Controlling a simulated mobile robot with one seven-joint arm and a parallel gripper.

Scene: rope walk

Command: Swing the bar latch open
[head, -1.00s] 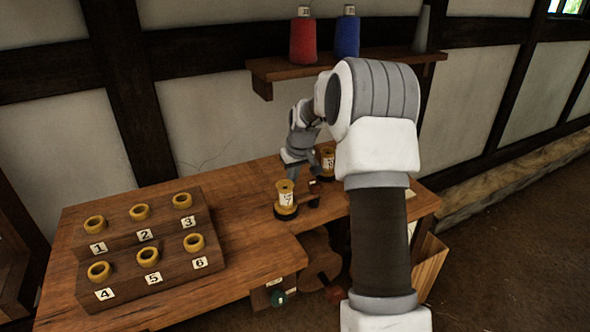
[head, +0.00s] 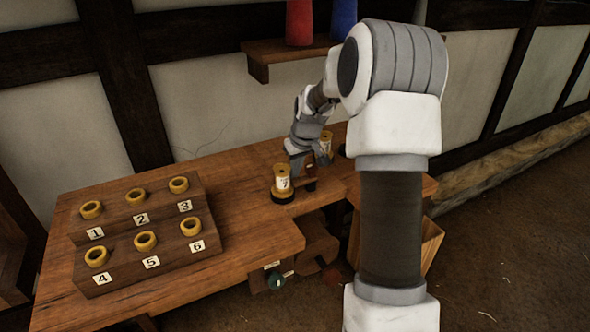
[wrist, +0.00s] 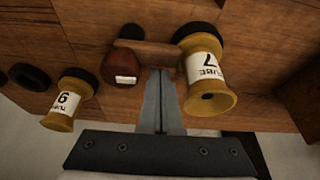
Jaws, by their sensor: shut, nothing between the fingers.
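The bar latch shows in the wrist view as a short wooden bar (wrist: 152,52). The bar's right end reaches close to a yellow tube marked 7 (wrist: 205,70). In the head view the block (head: 310,169) stands just right of tube 7 (head: 283,180). My gripper (wrist: 160,72) is shut and empty, its fingertips at the bar between the block and tube 7. I cannot tell whether they touch the bar. It also shows in the head view (head: 299,170), where the bar is mostly hidden.
A second yellow tube (wrist: 66,98) stands left in the wrist view, beside a dark ring (wrist: 29,76). A stepped wooden rack (head: 150,235) with numbered yellow rings is on the bench's left. A shelf (head: 290,55) with red and blue cones hangs behind.

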